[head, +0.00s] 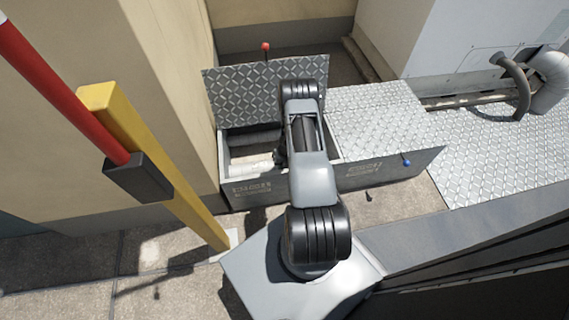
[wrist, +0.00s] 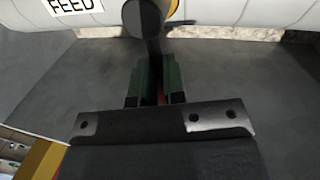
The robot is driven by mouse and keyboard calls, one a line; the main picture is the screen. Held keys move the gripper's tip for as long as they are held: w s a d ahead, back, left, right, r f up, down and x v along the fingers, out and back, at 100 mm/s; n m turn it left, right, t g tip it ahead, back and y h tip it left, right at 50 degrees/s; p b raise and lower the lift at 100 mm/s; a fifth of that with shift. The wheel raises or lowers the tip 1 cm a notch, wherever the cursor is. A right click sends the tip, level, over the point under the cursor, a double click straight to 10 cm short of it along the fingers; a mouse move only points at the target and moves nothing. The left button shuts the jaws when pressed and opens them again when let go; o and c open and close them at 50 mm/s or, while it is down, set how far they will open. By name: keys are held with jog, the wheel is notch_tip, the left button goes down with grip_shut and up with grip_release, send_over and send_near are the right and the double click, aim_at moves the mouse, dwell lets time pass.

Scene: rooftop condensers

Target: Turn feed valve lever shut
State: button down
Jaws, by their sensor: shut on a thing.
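In the wrist view a white lagged pipe (wrist: 235,12) runs across the top, with a FEED label (wrist: 76,6) at its left. A dark round hub (wrist: 143,18) sits in front of the pipe, and the dark feed valve lever (wrist: 154,48) comes down from it toward me. My gripper (wrist: 156,78) has its two green fingers on either side of the lever and is shut on it. A little red shows between the fingers. In the head view my arm reaches down into an open metal trench box (head: 262,190), and hides the lever.
The box's chequer-plate lid (head: 240,92) stands raised at the back, with a red knob (head: 265,46) at its top edge. A closed lid (head: 375,120) with a blue knob (head: 406,161) lies right. A yellow post (head: 165,175) with a red bar (head: 65,80) stands at left.

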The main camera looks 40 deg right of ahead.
jog(key=shift+s+a+f+m, duration=0.25)
jog(key=shift+s+a+m, duration=0.2)
jog(key=shift+a+m, duration=0.05)
jog(key=c, duration=1.2)
grip_release()
jog(key=shift+o, duration=1.3)
jog(key=shift+w+r, duration=0.1)
jog(key=shift+d+r, duration=0.1)
jog(key=shift+r, duration=0.4)
notch_tip(320, 180, up, 12)
jog(key=s+d+p, duration=0.1)
jog(key=d+p, duration=0.1)
jog(key=p, duration=0.3)
jog(key=shift+r+p, duration=0.25)
jog(key=shift+p, duration=0.1)
jog(key=shift+d, duration=0.1)
